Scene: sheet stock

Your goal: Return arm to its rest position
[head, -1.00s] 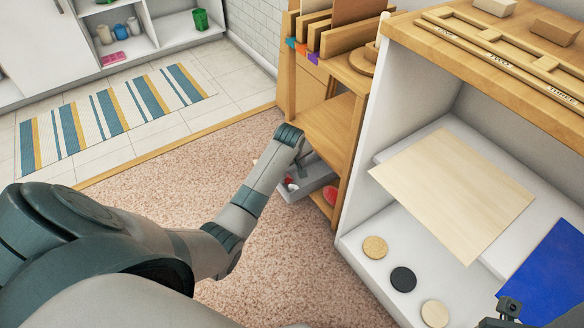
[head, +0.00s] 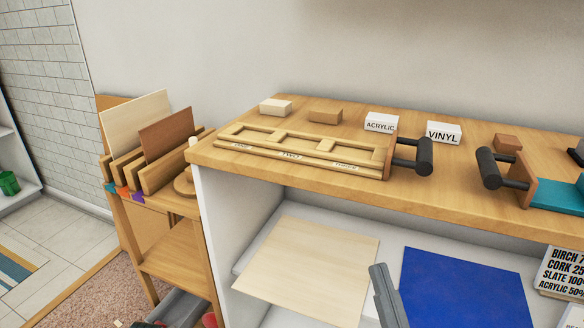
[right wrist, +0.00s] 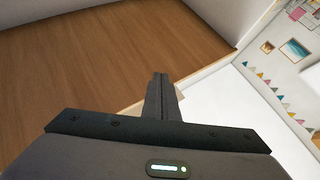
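My right gripper (head: 388,292) shows as a narrow grey shape low in the head view. It is in front of the white shelf bay, between a pale wood sheet (head: 310,260) and a blue sheet (head: 462,290). In the right wrist view its two fingers (right wrist: 162,92) are together, with nothing visible held between them. My left gripper is not visible in the head view; only a small dark piece, too cut off to identify, shows at the bottom edge.
A wooden counter (head: 235,172) above the bay carries a slotted wooden tray (head: 300,146), blocks, ACRYLIC (head: 381,122) and VINYL (head: 444,132) labels and black-handled tools. A rack of upright boards (head: 165,140) stands left. A grey bin (head: 182,308) sits low beneath it.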

